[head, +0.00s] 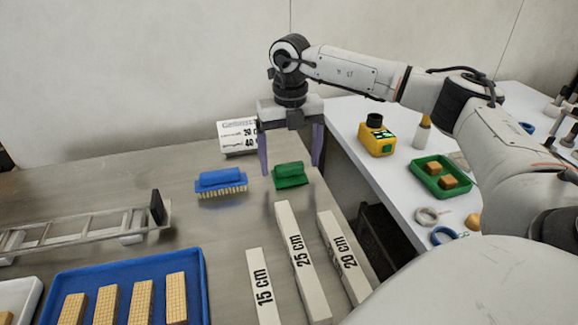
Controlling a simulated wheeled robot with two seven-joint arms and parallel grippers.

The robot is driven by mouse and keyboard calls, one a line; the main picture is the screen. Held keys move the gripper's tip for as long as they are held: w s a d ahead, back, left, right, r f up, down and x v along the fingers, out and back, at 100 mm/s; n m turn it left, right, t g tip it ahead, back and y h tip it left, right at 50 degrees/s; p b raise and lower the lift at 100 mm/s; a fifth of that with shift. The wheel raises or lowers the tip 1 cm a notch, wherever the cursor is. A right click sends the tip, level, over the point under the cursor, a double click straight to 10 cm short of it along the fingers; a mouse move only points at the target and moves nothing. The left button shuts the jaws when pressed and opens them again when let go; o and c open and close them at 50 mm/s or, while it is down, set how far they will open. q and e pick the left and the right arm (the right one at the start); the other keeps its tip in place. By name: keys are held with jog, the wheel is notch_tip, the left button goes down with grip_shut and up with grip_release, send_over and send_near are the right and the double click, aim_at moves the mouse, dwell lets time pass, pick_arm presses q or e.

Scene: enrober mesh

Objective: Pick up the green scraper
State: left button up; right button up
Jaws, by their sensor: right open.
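The green scraper (290,175) lies on the grey metal table near its right edge, in the head view. My right gripper (291,172) points down with its two purple fingers apart. Its fingers show on either side of the scraper in the picture, the left one close to the scraper's left end. I cannot tell how far the fingertips are above the table. Nothing shows between the fingers except the scraper behind or below. My left gripper is not in view.
A blue brush (221,182) lies left of the scraper, and a white printed sign (238,137) stands behind. Labelled length blocks (300,262) lie in front. A blue tray (195,262) holds wafer-like bars. A white table (395,190) at right carries a yellow device (377,138) and a green tray (460,192).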

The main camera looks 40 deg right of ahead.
aim_at(290, 166)
jog(key=shift+f, duration=1.2)
jog(key=c, duration=1.2)
notch_tip(290, 166, up, 10)
jog(key=shift+r, duration=0.1)
jog(key=o, duration=0.5)
jog(key=c, duration=0.3)
jog(key=shift+c, duration=0.2)
